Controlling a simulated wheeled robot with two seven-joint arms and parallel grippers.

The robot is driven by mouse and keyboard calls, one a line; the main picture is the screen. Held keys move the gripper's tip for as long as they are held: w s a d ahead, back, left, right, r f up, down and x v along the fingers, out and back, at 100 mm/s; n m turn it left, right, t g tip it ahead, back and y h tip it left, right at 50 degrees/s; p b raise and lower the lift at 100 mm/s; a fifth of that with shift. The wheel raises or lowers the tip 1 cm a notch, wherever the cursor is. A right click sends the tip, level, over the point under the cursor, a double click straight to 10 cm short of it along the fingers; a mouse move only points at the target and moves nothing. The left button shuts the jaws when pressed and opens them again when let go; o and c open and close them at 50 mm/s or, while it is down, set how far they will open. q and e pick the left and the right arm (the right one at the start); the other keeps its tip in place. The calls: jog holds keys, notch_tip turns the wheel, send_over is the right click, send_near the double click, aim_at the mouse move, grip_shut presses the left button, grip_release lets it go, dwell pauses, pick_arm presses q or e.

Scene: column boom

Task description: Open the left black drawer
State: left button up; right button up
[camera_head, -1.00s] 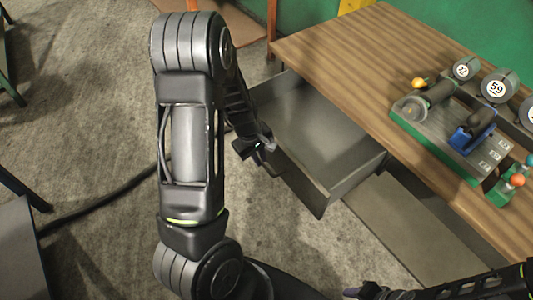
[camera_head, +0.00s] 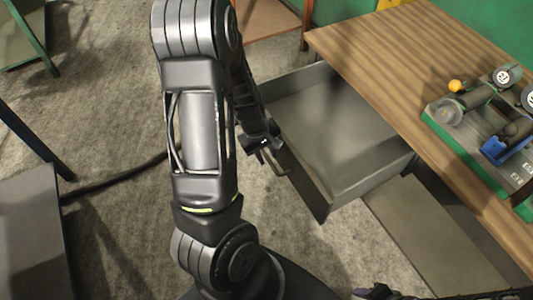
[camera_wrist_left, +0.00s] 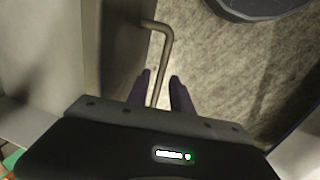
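The grey-black drawer (camera_head: 335,140) under the wooden table is pulled well out and looks empty inside. Its bar handle (camera_head: 279,163) is on the front panel and also shows in the left wrist view (camera_wrist_left: 164,42). My left gripper (camera_head: 268,146) is just in front of the drawer front, close to the handle. In the left wrist view its two dark fingers (camera_wrist_left: 159,82) are apart, with the handle's bar running between them; I see no firm grip. My right gripper (camera_head: 376,292) shows only in part at the bottom edge, its fingers unclear.
The wooden table (camera_head: 400,60) carries a grey-green board (camera_head: 470,150) with dumbbell-like tools and a blue part. A grey panel (camera_head: 28,225) and a dark leg stand at the left. A cable lies on the floor. Floor before the drawer is clear.

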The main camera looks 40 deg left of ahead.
pick_arm(q)
jog(key=shift+o, duration=0.2)
jog(key=shift+r, duration=0.1)
notch_tip(320, 180, up, 8)
jog(key=s+p, duration=0.1)
jog(key=p, duration=0.2)
jog(key=shift+s+a+f, duration=0.25)
jog(key=shift+f, duration=0.1)
dwell(0.3)
